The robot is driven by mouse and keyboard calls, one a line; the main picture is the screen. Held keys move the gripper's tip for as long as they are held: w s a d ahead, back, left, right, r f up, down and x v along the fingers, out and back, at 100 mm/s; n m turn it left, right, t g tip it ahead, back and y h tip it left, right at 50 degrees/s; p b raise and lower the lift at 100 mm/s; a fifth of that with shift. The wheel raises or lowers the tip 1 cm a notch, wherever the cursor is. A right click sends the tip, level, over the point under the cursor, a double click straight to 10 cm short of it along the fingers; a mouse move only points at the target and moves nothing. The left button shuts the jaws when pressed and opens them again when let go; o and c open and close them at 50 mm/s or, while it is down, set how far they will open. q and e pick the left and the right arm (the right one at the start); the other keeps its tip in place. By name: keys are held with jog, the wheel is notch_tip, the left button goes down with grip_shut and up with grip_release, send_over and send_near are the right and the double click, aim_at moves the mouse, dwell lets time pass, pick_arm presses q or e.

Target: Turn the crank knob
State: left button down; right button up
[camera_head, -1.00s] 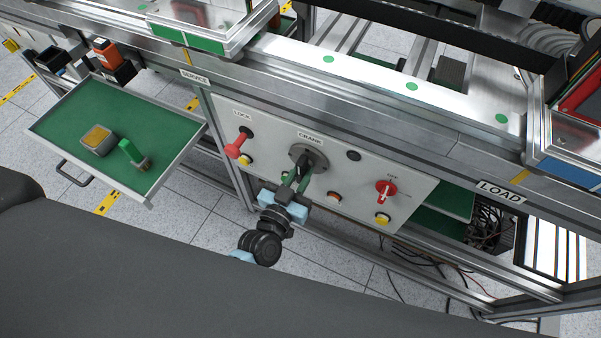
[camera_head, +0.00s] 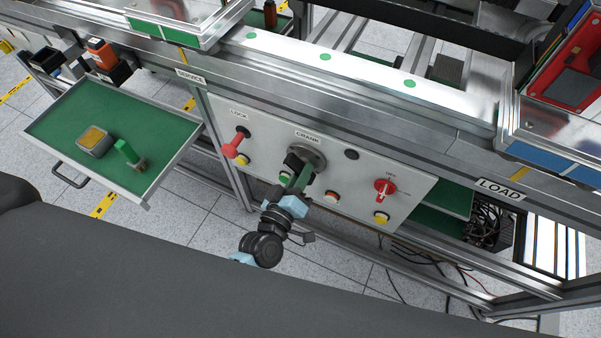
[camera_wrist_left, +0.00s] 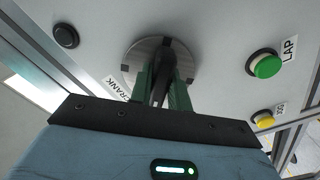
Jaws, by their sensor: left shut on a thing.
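The crank is a round grey metal disc (camera_head: 312,157) with a dark knob, on the sloping light panel below the CRANK label. My left gripper (camera_head: 300,180) reaches it from below and in front, with its green fingers shut on the knob. In the left wrist view, the disc (camera_wrist_left: 146,57) shows behind the knob (camera_wrist_left: 161,84). The green fingers (camera_wrist_left: 163,93) lie on either side of the knob, and the gripper body hides the lower part. My right gripper is not in view.
The panel also bears a red LOCK handle (camera_head: 236,142), a red switch (camera_head: 384,188) and several push buttons. An open green drawer (camera_head: 75,118) juts out at left. A carriage (camera_head: 560,140) sits on the rail above at right, another (camera_head: 195,28) at left.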

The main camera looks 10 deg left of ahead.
pick_arm(q)
jog(key=n, duration=0.4)
jog(key=shift+d+r+n+b, duration=0.15)
jog(key=shift+n+b, duration=0.2)
jog(key=shift+n, duration=0.05)
jog(key=n, duration=0.3)
jog(key=n+b, duration=0.1)
jog(key=n, duration=0.1)
jog(key=shift+r, duration=0.25)
jog(key=shift+n, duration=0.4)
jog(key=c, duration=1.3)
grip_release()
jog(key=shift+s+a, duration=0.25)
jog(key=shift+s, duration=1.05)
jog(key=shift+s+a, duration=0.25)
jog(key=shift+s, duration=1.05)
jog(key=shift+s+a, duration=0.25)
jog(key=shift+s, duration=1.05)
